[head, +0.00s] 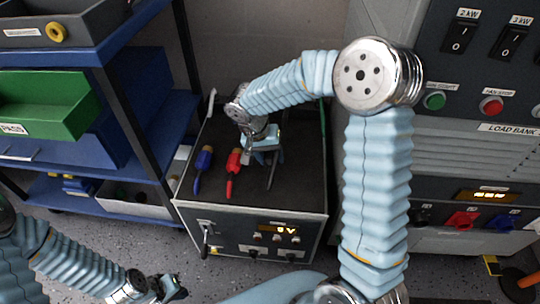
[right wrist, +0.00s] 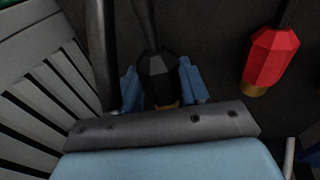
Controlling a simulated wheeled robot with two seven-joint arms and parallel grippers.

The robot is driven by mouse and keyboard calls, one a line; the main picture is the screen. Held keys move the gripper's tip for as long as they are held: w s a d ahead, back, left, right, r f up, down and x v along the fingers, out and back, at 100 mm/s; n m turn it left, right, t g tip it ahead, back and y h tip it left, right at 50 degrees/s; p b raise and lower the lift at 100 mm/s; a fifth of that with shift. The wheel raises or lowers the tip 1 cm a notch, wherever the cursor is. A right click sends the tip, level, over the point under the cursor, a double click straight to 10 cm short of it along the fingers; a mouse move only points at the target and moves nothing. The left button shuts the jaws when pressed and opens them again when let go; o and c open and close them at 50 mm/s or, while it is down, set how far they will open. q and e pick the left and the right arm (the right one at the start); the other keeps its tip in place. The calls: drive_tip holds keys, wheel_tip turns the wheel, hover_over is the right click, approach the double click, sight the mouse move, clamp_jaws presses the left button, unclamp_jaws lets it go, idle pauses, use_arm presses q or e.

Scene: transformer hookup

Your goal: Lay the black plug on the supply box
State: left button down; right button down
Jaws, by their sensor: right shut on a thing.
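The supply box (head: 255,205) stands on the floor in the middle of the head view, with a dark top and a lit display on its front. My right gripper (head: 266,150) reaches down over its top. In the right wrist view, the blue fingers (right wrist: 162,88) are shut on the black plug (right wrist: 158,75), whose cable runs up the picture. I cannot tell whether the plug touches the top. A blue plug (head: 203,161) and a red plug (head: 234,162) lie on the top; the red plug also shows in the right wrist view (right wrist: 272,56). My left gripper (head: 171,289) is low at the left, away from the box, its jaws unclear.
A blue shelf rack (head: 75,55) with a green bin (head: 45,108) stands at the left. The load bank (head: 480,140), with switches, buttons and coloured sockets, stands at the right. The speckled floor (head: 115,240) before the rack is clear.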

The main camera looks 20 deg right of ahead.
drive_tip(key=shift+f, duration=0.2)
drive_tip(key=shift+c, duration=2.4)
unclamp_jaws()
drive_tip(key=shift+r, duration=0.1)
drive_tip(key=p+v, duration=0.1)
drive_tip(key=v, duration=1.2)
drive_tip(key=shift+r, duration=0.3)
drive_tip(key=shift+a, duration=0.1)
